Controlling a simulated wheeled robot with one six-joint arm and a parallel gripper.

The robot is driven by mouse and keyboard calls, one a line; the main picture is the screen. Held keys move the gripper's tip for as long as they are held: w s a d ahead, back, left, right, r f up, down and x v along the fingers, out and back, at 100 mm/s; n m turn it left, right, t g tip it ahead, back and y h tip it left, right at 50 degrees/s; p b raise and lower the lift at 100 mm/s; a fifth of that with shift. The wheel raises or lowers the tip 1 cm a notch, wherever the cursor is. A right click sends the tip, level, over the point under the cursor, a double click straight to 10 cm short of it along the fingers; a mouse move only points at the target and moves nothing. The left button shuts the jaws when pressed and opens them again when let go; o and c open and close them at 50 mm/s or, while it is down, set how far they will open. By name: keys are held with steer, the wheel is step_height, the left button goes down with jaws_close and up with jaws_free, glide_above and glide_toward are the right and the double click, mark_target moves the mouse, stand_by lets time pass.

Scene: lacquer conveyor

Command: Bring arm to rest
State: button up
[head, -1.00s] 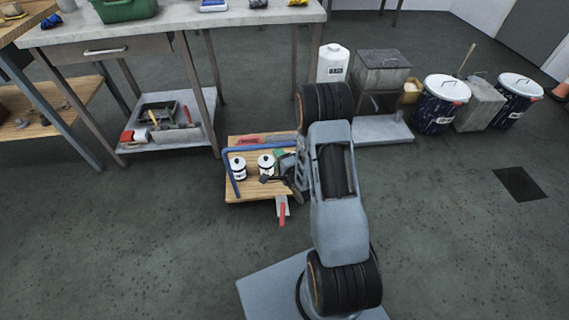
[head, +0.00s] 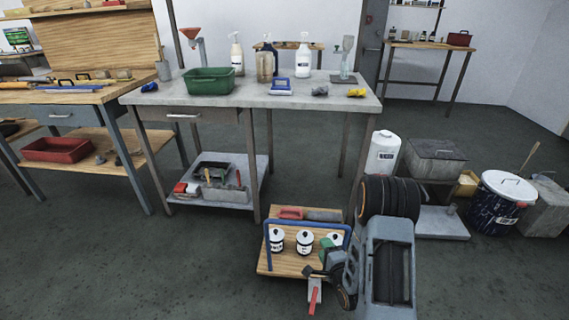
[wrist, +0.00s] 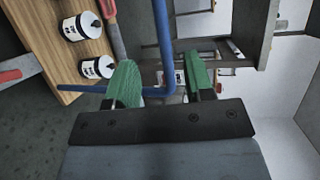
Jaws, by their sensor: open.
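My gripper (wrist: 163,84) shows in the wrist view with its two green-padded fingers apart and nothing held between them. A blue rail (wrist: 162,40) of a small wooden cart passes close by the fingers; I cannot tell whether it touches them. In the head view my gripper (head: 324,257) is low beside the cart (head: 279,262), at its right front, partly hidden by my arm. White cans with black lids (head: 277,239) stand on the cart, and two cans (wrist: 97,67) show in the wrist view.
A red-handled tool (head: 314,294) is at the cart's front edge. A grey table (head: 330,92) with a green bin (head: 208,80) and bottles stands behind. A white canister (head: 383,152) and a lidded bucket (head: 502,203) are to the right. The floor at front left is clear.

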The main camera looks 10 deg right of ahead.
step_height(320, 180, up, 26)
steer(key=a+n+g+h+p, duration=0.15)
steer(key=n+g+p, duration=0.6)
steer(key=p, duration=0.75)
steer(key=s+a+r+n+g+p, duration=0.2)
steer(key=s+r+n+p, duration=0.3)
steer(key=s+r, duration=0.3)
steer(key=s+a+r+n+g+p, duration=0.2)
steer(key=s+r+n+p, duration=0.3)
steer(key=r, duration=0.9)
steer(key=s+a+p, duration=0.1)
steer(key=s, duration=0.2)
steer(key=shift+s+a+g, duration=0.25)
steer(key=shift+s+g, duration=0.1)
